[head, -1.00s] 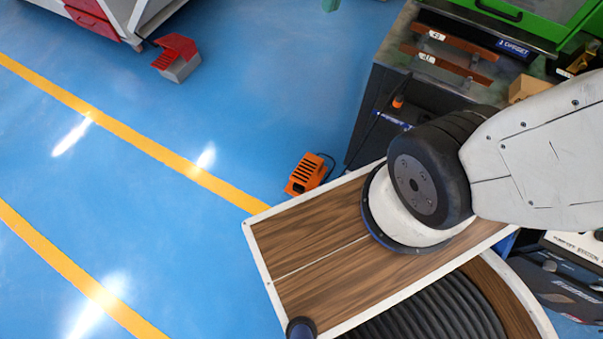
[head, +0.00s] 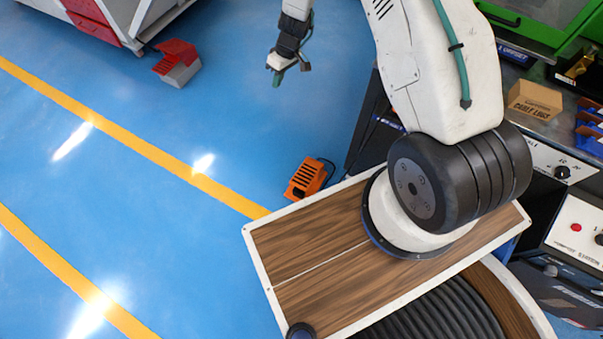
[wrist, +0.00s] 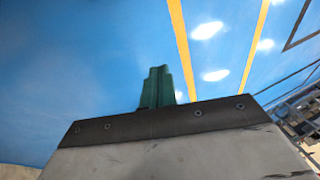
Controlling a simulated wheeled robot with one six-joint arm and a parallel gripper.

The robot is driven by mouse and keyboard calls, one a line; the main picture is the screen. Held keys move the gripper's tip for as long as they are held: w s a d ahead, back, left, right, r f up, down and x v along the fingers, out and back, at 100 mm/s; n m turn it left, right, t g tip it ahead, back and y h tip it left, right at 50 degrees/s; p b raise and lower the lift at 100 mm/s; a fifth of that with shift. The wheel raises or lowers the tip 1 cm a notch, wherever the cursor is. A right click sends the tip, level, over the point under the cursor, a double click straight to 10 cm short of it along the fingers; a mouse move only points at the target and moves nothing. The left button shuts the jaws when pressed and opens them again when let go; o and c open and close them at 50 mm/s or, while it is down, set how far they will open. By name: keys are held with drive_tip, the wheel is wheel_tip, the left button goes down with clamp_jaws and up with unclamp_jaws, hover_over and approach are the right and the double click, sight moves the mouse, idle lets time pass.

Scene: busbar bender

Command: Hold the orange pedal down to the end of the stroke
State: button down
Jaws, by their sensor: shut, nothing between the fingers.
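The orange pedal (head: 307,178) lies on the blue floor in the head view, just beyond the edge of my wooden-topped base. It has dark slots on top and a black cable at its right side. My gripper (head: 277,79) hangs in the air at the top middle of the head view, well apart from the pedal. Its green fingers are shut with nothing between them. The wrist view shows the closed green fingers (wrist: 158,88) against blue floor. The pedal is not seen in the wrist view.
A red and grey pedal (head: 178,62) stands on the floor at the upper left, near a red and white cabinet (head: 100,20). A bench with a cardboard box (head: 534,98) and a control panel (head: 578,230) stand at the right. The floor left of the orange pedal is clear.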

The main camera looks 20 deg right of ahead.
drive_tip(key=s+d+f, duration=0.1)
drive_tip(key=s+f, duration=0.1)
drive_tip(key=f, duration=0.7)
drive_tip(key=s+d+f, duration=0.1)
drive_tip(key=s+f, duration=0.1)
drive_tip(key=f, duration=0.7)
drive_tip(key=n+g+h, duration=0.1)
drive_tip(key=g+h, duration=0.1)
hover_over(301, 182)
drive_tip(key=w+d, duration=0.2)
drive_tip(key=d, duration=0.1)
drive_tip(key=w+d+f+x, duration=0.1)
drive_tip(key=w+d+x, duration=0.1)
drive_tip(key=x, duration=1.4)
drive_tip(key=shift+w+d+r, duration=0.2)
drive_tip(key=shift+w+r, duration=0.1)
drive_tip(key=shift+r, duration=0.05)
drive_tip(key=x, duration=1.4)
drive_tip(key=shift+w+a, duration=0.1)
drive_tip(key=shift+w, duration=0.1)
